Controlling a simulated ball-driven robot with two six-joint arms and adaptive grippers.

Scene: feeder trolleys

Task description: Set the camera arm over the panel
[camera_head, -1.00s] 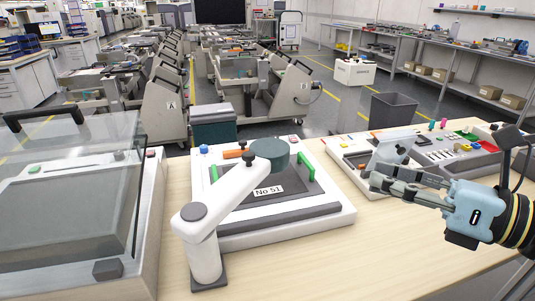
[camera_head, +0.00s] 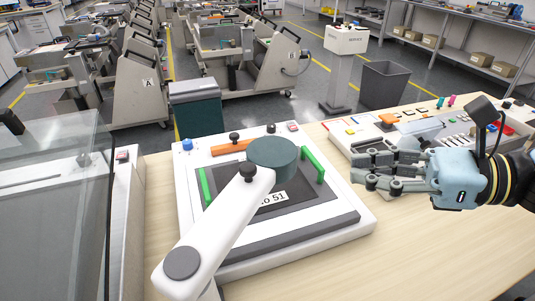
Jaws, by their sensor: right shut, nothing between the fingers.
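The white camera arm (camera_head: 216,231) reaches from its post at the lower left up and right. Its dark teal round head (camera_head: 273,160) is over the upper part of the dark panel (camera_head: 308,207) in the white fixture (camera_head: 358,229). The arm partly covers the label, which reads "o 51". My right gripper (camera_head: 362,173) is shut and empty, to the right of the fixture and apart from the camera arm. My left gripper is not in view.
A clear-lidded machine (camera_head: 127,200) stands at the left of the wooden table (camera_head: 435,243). A control console (camera_head: 420,131) lies behind my right gripper. Beyond the table are a dark green bin (camera_head: 197,112), a grey bin (camera_head: 386,84) and trolleys. Bare table lies at front right.

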